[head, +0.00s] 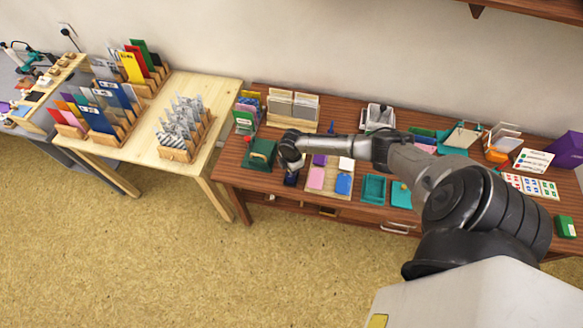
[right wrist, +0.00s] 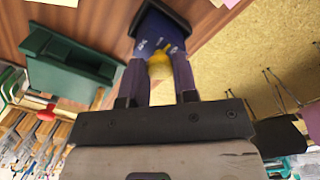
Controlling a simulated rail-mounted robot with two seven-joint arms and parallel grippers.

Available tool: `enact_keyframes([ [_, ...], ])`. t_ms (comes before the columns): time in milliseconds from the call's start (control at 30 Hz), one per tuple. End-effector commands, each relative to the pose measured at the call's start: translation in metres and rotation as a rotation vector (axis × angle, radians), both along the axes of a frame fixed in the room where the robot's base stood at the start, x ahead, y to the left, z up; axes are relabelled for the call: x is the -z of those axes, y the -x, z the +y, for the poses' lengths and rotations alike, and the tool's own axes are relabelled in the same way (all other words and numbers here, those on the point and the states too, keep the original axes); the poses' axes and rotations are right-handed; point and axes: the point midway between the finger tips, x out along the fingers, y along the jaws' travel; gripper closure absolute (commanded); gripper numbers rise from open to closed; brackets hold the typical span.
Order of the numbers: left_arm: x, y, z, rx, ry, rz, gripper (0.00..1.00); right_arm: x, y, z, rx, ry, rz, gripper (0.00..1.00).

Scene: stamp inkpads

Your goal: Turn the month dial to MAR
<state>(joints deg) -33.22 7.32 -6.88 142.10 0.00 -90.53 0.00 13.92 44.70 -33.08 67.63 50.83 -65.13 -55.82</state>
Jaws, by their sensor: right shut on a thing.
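The month dial is a dark blue block (right wrist: 157,30) with small white letters on its face and a yellow knob (right wrist: 160,66). I cannot read the letters. My right gripper (right wrist: 158,72) is shut on the yellow knob, with one finger on each side. In the head view the blue block (head: 291,179) shows only in part under my right gripper (head: 291,168), on the brown table's front left area. My left gripper is not in view.
A green box (right wrist: 70,62) stands close beside the block; it also shows in the head view (head: 261,154). A wooden tray with pink and blue pads (head: 316,178) lies to the right. The table's front edge is close by, with open floor (head: 180,260) beyond.

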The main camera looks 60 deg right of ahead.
Motion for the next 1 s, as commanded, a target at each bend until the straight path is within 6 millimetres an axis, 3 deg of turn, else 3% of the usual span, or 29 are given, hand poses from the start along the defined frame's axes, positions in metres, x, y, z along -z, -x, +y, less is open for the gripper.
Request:
enact_keyframes([
  [500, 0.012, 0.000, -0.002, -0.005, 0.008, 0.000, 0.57, 0.001, 0.000, 0.000, -0.384, 0.000, -0.001, 0.96],
  [1000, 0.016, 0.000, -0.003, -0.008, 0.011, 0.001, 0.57, 0.000, 0.000, 0.000, -0.501, 0.000, 0.000, 0.96],
])
